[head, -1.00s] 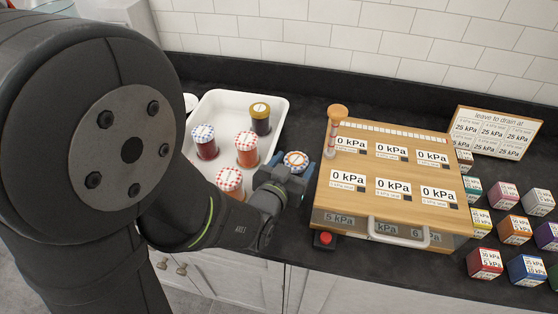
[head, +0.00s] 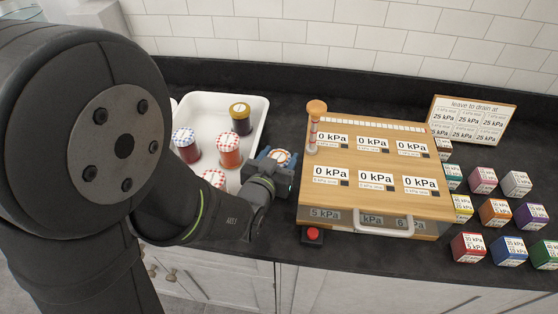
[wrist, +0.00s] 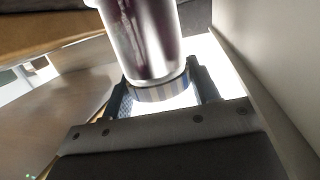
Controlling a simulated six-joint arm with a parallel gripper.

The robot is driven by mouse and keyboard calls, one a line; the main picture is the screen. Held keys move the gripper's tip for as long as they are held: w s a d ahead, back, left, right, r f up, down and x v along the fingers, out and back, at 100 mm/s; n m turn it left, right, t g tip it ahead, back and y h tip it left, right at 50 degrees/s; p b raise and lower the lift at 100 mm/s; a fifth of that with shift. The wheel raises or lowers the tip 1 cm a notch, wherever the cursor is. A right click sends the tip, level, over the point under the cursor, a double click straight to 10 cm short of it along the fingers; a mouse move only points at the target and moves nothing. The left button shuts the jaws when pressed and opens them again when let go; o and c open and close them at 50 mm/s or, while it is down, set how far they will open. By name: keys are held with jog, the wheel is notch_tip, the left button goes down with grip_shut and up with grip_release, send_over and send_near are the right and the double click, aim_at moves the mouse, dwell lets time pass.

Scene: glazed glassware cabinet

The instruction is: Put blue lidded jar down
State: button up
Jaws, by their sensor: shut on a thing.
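My gripper (head: 279,160) is shut on a jar. From above, its lid (head: 281,157) looks white and orange, between bluish fingertips. In the wrist view the held jar (wrist: 145,35) is glass with dark purple-red contents, and its lid (wrist: 160,90) has blue-grey and tan stripes between the fingers. The jar is between the white tray (head: 262,112) and the wooden-topped case (head: 380,165). Its base is hidden in the head view, so I cannot tell whether it touches the counter. Another jar with a blue-checked lid (head: 185,137) stands in the tray.
The tray also holds an orange jar (head: 229,150), a dark jar with a yellow lid (head: 240,118) and a red-checked lid (head: 213,178). A red button (head: 313,235) sits before the case. Several coloured cubes (head: 495,212) and a sign (head: 470,120) stand right.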

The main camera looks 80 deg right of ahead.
jog(key=shift+d+r, duration=0.1)
jog(key=shift+r, duration=4.9)
jog(key=w+d+r+n+t, duration=0.1)
jog(key=w+d+t, duration=0.1)
jog(key=w+d, duration=0.7)
jog(key=w+d+r+n+t, duration=0.15)
jog(key=w+d, duration=0.25)
jog(key=w, duration=0.9)
jog(key=w+d+n+t, duration=0.25)
jog(key=w+d, duration=0.45)
jog(key=w, duration=0.4)
jog(key=shift+m, duration=0.3)
jog(key=shift+w+d+f, duration=0.2)
jog(key=shift+w+f, duration=1.6)
jog(key=shift+w+d+f, duration=0.15)
jog(key=shift+w+f, duration=1.6)
jog(key=shift+f, duration=0.1)
jog(key=shift+w+d+f, duration=0.2)
jog(key=shift+w+f, duration=1.6)
jog(key=shift+f, duration=0.2)
jog(key=o, duration=1.3)
jog(key=shift+o, duration=0.2)
